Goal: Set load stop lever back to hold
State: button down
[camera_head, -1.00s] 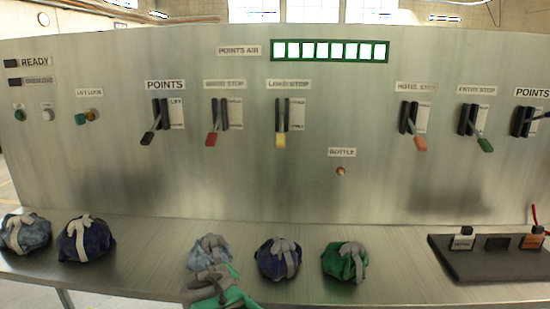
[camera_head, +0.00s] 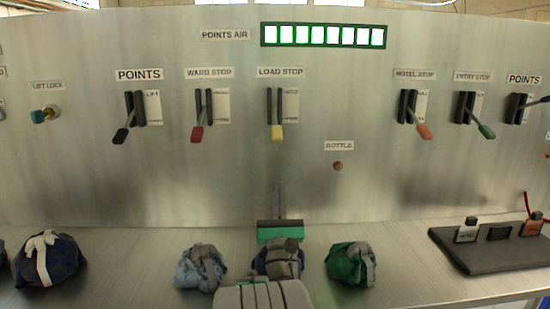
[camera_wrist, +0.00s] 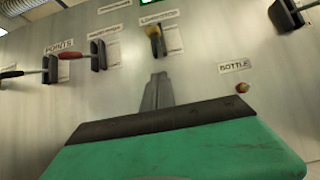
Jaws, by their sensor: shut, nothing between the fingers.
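The load stop lever (camera_head: 277,131) has a yellow tip and hangs down from its dark slot under the "LOAD STOP" label (camera_head: 281,72) on the metal panel. It also shows in the wrist view, its yellow tip (camera_wrist: 153,31) near the top. My gripper (camera_head: 278,190), with a green body and thin grey fingers, points up at the panel below the lever. Its fingers are shut and empty. In the wrist view my gripper (camera_wrist: 158,80) is apart from the lever, with bare panel between them.
The red-tipped ward stop lever (camera_head: 197,133) hangs to the left, and the orange hotel stop lever (camera_head: 424,131) to the right. The bottle knob (camera_head: 338,166) sits lower right. Several sling bags, one green (camera_head: 350,264), lie on the shelf. A black tray (camera_head: 470,258) is at right.

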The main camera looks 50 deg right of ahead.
jog(key=w+d+r+p, duration=0.4)
jog(key=r+p, duration=0.5)
jog(key=p, duration=0.1)
jog(key=shift+d+r, duration=0.25)
jog(key=shift+r, duration=0.15)
jog(key=shift+a, duration=0.1)
